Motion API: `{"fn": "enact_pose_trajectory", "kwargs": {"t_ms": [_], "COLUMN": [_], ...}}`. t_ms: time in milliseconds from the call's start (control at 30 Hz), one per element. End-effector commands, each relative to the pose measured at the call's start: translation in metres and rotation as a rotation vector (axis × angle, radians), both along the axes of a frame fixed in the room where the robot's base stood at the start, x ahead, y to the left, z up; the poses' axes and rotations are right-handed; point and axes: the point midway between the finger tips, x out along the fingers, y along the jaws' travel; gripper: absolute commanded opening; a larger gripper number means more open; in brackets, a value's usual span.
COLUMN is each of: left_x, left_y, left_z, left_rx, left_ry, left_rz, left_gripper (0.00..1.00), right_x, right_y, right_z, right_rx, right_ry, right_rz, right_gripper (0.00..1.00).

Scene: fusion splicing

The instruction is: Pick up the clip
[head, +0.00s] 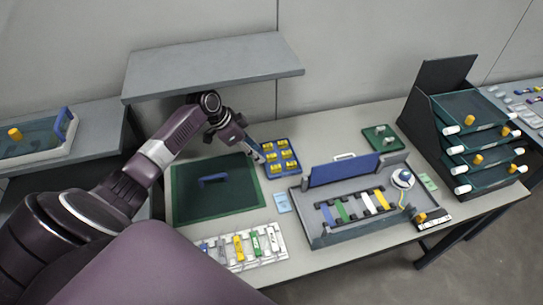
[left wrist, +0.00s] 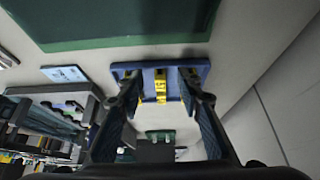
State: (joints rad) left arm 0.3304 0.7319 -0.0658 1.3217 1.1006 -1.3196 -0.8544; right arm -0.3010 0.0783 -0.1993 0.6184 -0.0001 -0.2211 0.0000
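Several yellow clips (head: 284,154) sit in a blue tray (head: 269,176) with separate compartments, right of the green mat. My left gripper (head: 257,157) reaches down over the tray's left side. In the left wrist view the open fingers of this gripper (left wrist: 160,82) stand on either side of a column of yellow clips (left wrist: 160,97), with the blue tray (left wrist: 120,66) beneath. I cannot tell whether the fingers touch a clip. The fingers hide part of the tray. My right gripper is not in view.
A green mat (head: 190,205) with a blue handle lies to the left. A grey splicing station (head: 318,236) with a raised blue lid (head: 343,170) stands to the right. A white rack (head: 270,257) of coloured pieces is in front. A raised grey shelf (head: 215,65) is behind.

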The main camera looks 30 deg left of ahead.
Motion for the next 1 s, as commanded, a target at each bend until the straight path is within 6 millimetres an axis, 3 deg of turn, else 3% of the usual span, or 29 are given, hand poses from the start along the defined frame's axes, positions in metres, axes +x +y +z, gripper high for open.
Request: {"fn": "enact_pose_trajectory", "kwargs": {"t_ms": [133,200,400,667,933,1000], "left_x": [0.02,0.027,0.034,0.035,0.035,0.035], "left_y": [-0.018,-0.024,-0.03,-0.03,-0.03,-0.03], "left_z": [0.005,-0.002,-0.023,-0.026,-0.026,-0.026], "left_rx": [-0.005,-0.004,-0.002,0.0,-0.001,-0.001], "left_ry": [-0.004,0.0,0.0,-0.002,-0.001,-0.001], "left_rz": [0.0,-0.001,0.0,0.0,0.0,0.0], "left_gripper": [0.33,0.33,0.33,0.33,0.05,0.03], "right_x": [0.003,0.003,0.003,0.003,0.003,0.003], "right_y": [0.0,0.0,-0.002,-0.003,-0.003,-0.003], "right_z": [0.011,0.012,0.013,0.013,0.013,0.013], "right_rx": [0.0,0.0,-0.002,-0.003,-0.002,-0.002], "right_ry": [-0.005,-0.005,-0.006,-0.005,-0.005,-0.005], "right_rz": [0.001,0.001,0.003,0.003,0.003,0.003], "right_gripper": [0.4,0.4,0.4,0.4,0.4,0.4]}}
